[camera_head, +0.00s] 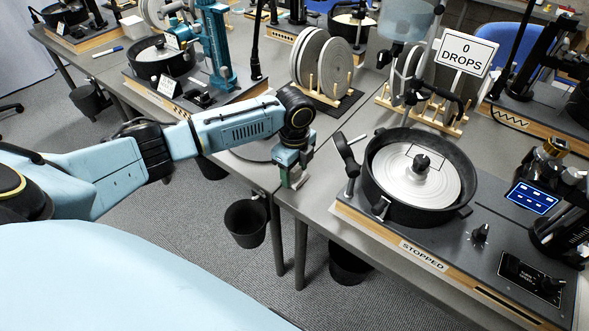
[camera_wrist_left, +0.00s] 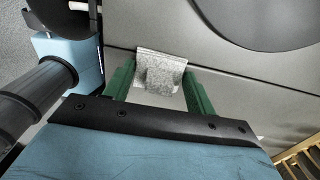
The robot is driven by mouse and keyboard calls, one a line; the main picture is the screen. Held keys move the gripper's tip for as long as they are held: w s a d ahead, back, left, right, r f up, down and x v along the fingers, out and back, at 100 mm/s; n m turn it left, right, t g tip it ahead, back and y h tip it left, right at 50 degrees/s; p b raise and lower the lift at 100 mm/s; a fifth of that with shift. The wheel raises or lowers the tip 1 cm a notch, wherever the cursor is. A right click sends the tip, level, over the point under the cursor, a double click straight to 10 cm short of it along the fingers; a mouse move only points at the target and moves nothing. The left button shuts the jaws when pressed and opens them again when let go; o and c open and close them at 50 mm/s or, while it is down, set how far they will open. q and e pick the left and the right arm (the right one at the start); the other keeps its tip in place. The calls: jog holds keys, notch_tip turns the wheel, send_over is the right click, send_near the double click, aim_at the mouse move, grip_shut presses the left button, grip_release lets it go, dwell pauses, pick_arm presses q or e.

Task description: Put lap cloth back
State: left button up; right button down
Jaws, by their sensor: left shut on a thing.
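My left gripper (camera_head: 293,181) is above the front edge of the grey tables, close to the seam between two of them. In the left wrist view its green fingers (camera_wrist_left: 158,88) are shut on a grey, speckled lap cloth (camera_wrist_left: 161,66). The cloth looks folded or bent, with one part sticking out beyond the fingertips. In the head view the cloth is mostly hidden by the gripper. I cannot tell whether the cloth touches the table. My right gripper is out of both views.
A faceting machine with a round lap (camera_head: 417,168) and a "STOPPED" label (camera_head: 424,256) stands to the right. A wooden rack of grey discs (camera_head: 322,66) stands behind. A "0 DROPS" sign (camera_head: 465,52) is farther right. A black bin (camera_head: 246,224) hangs below the table edge.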

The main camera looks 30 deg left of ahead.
aim_at(295, 168)
pick_arm(q)
jog(key=shift+f, duration=0.15)
jog(key=o, duration=0.9)
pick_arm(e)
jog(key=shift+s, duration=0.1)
pick_arm(q)
jog(key=shift+r, duration=0.5)
notch_tip(295, 168, up, 3)
jog(key=shift+r+p, duration=0.15)
jog(key=shift+p, duration=0.45)
notch_tip(295, 168, up, 8)
jog(key=shift+r+p, duration=0.1)
jog(key=shift+p, duration=0.8)
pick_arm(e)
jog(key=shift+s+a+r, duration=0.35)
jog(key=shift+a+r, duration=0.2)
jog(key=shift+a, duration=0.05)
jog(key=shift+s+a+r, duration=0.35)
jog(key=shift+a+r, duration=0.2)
